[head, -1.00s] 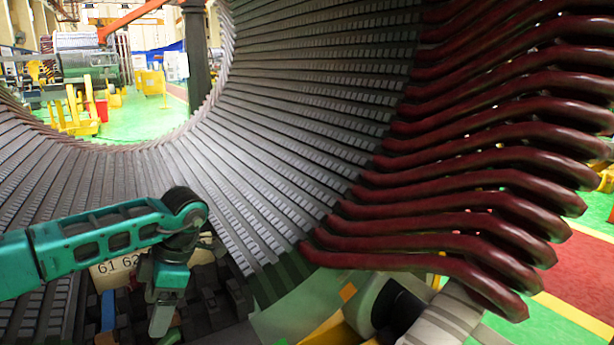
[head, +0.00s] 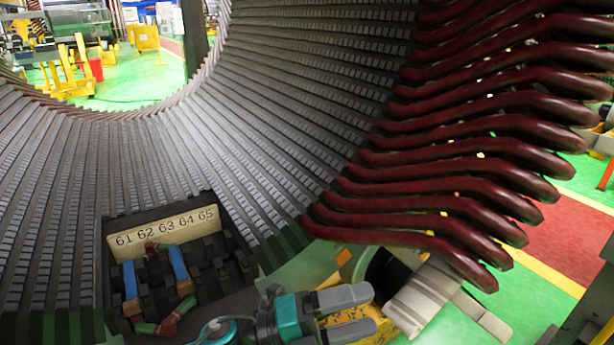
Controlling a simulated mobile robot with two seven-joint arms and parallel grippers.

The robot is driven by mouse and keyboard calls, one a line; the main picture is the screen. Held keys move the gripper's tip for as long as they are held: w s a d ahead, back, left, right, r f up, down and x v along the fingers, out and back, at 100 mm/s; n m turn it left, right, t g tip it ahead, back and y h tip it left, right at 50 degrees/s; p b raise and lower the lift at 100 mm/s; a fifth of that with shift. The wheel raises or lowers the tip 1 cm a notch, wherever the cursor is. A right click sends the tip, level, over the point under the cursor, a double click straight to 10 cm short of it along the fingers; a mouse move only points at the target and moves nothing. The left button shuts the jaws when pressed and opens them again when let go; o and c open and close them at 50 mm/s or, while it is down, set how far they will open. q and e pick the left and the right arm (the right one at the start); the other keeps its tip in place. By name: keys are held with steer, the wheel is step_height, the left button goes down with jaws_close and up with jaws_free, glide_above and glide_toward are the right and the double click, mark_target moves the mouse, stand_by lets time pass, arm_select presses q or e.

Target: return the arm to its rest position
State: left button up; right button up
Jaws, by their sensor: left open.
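My left gripper (head: 366,312) is at the bottom middle of the head view, with its grey fingers apart and pointing right. The gripper is to the right of the numbered bin and below the lower end of the stator's slots. A yellow part (head: 368,334) shows just behind and below the fingers. My right gripper is not in view.
The grey slotted stator (head: 290,110) curves around, with dark red coil ends (head: 470,165) jutting right. Green floor (head: 545,290) is clear at right.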

arm_select(q)
steer(key=w+a+f+n+t+y+p, duration=0.15)
steer(key=a+n+t+y, duration=0.4)
steer(key=n, duration=0.55)
steer(key=w+a+f+n+t+y+p, duration=0.1)
steer(key=a+n+t+y+p, duration=0.2)
steer(key=a+n+t+y, duration=0.55)
steer(key=s+a+f+n+g+y+p, duration=0.3)
steer(key=s+a+f+n+g, duration=0.3)
steer(key=s+a+f+n, duration=0.4)
steer(key=shift+s+a+f+n+y, duration=0.25)
steer(key=shift+s+f+n+y, duration=0.3)
steer(key=shift+n, duration=0.6)
